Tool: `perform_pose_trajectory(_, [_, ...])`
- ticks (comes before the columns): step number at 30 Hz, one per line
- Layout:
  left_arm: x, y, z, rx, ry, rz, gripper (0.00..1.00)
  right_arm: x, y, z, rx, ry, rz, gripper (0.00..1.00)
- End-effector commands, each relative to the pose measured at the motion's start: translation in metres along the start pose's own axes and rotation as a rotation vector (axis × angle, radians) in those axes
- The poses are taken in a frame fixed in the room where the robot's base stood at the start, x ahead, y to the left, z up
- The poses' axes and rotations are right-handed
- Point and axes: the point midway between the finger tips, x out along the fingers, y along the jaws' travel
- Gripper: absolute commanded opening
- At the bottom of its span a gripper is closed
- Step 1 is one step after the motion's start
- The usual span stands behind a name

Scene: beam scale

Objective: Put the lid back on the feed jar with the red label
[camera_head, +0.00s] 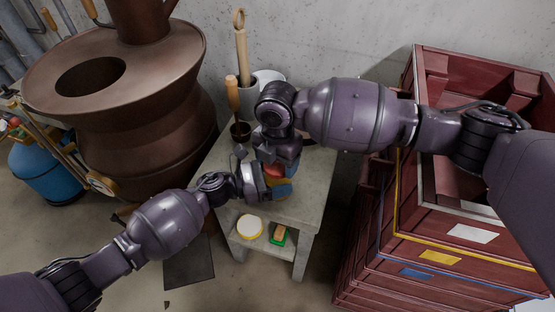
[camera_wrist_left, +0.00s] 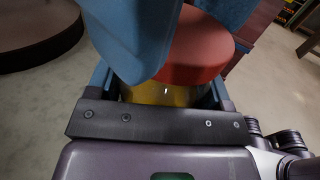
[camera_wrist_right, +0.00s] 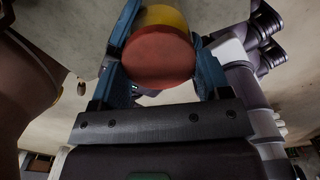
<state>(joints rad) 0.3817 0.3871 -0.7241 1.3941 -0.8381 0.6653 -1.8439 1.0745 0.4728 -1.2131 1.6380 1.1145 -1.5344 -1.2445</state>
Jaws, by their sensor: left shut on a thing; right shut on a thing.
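The feed jar shows as a yellow body (camera_wrist_left: 150,95) between the blue fingers of my left gripper (camera_head: 272,187), over the grey table; a label cannot be made out. A round red lid (camera_wrist_right: 158,56) is between the blue fingers of my right gripper (camera_head: 282,160). The lid also shows in the left wrist view (camera_wrist_left: 200,50), just above the yellow body and somewhat to its right. In the right wrist view the yellow part (camera_wrist_right: 165,16) shows past the lid's edge. Both grippers are shut on their things. Whether lid and jar touch cannot be told.
The grey table (camera_head: 222,165) has a lower shelf with a pale round item (camera_head: 249,227) and a green-edged brush (camera_head: 278,235). Wooden-handled tools (camera_head: 240,50) stand at the back. A brown stove (camera_head: 140,125) is left; stacked red crates (camera_head: 400,240) are right.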

Motion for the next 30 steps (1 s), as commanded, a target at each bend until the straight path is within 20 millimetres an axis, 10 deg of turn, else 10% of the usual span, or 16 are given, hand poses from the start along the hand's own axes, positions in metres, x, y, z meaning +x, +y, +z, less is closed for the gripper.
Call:
perform_pose_trajectory(8, [0.0,0.0,-0.001,-0.001,0.002,0.001,0.07,-0.001,0.001,0.0,0.002,0.0,0.002,0.48])
perform_pose_trajectory(9, [0.0,0.0,-0.001,-0.001,0.002,0.001,0.07,-0.001,0.001,0.0,0.002,0.0,0.002,0.76])
perform_pose_trajectory(13, [0.0,0.0,-0.001,-0.001,0.002,0.001,0.07,-0.001,0.001,0.0,0.001,0.0,0.002,0.96])
perform_pose_trajectory(30, [0.0,0.0,-0.001,-0.001,0.001,0.0,0.07,-0.026,0.001,0.0,0.0,-0.001,0.002,0.96])
